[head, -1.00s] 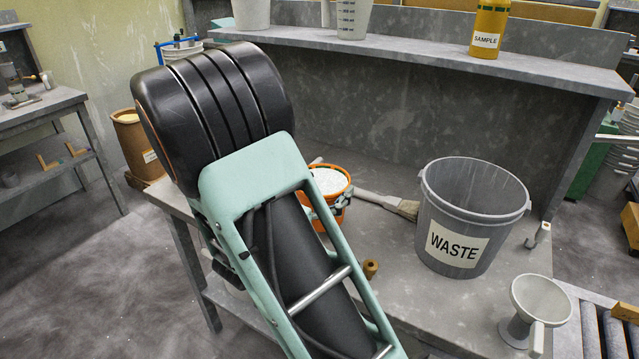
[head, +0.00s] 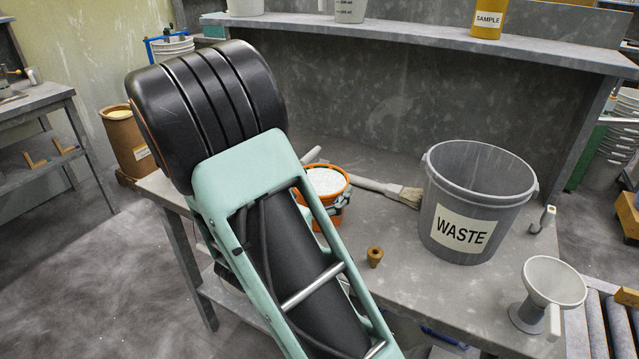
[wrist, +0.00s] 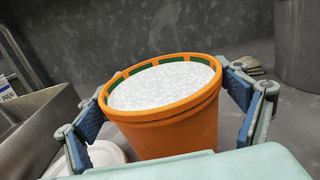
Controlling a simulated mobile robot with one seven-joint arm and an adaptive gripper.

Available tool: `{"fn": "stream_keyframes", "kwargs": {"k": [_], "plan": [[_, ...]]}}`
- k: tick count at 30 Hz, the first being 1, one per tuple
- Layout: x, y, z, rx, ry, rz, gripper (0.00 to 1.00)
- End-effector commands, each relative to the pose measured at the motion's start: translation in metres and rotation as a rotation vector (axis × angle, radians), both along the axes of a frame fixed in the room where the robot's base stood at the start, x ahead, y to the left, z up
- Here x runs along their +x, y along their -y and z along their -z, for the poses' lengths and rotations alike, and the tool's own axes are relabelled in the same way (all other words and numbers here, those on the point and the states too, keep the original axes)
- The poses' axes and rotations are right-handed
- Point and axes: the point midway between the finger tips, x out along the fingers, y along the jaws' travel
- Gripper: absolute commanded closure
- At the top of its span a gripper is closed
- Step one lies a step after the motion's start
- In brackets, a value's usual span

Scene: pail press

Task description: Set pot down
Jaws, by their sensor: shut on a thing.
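The pot is an orange pail filled with white material. It shows in the head view (head: 325,182), partly behind my arm, and large in the wrist view (wrist: 170,128). My gripper (wrist: 166,110) is shut on it, with blue-padded fingers at its left and right sides. In the head view the gripper (head: 328,207) is mostly hidden by my arm. The pot is close to upright over the grey bench (head: 400,285). Its base is hidden, so I cannot tell whether it touches the bench.
A grey WASTE bucket (head: 475,200) stands right of the pot. A brush (head: 408,196) lies behind and beside it. A small brown plug (head: 375,256) and a funnel (head: 553,281) stand nearer the front. A pale disc (wrist: 102,153) lies low left of the pot.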

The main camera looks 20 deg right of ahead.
Motion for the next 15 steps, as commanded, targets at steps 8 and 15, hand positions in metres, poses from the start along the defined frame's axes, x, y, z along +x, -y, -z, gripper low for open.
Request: {"fn": "stream_keyframes", "kwargs": {"k": [8, 15], "plan": [[0.0, -0.0003, 0.0008, 0.0, 0.0, 0.0, 0.0], [-0.0006, -0.0017, -0.0034, 0.001, -0.001, -0.001, 0.0]]}}
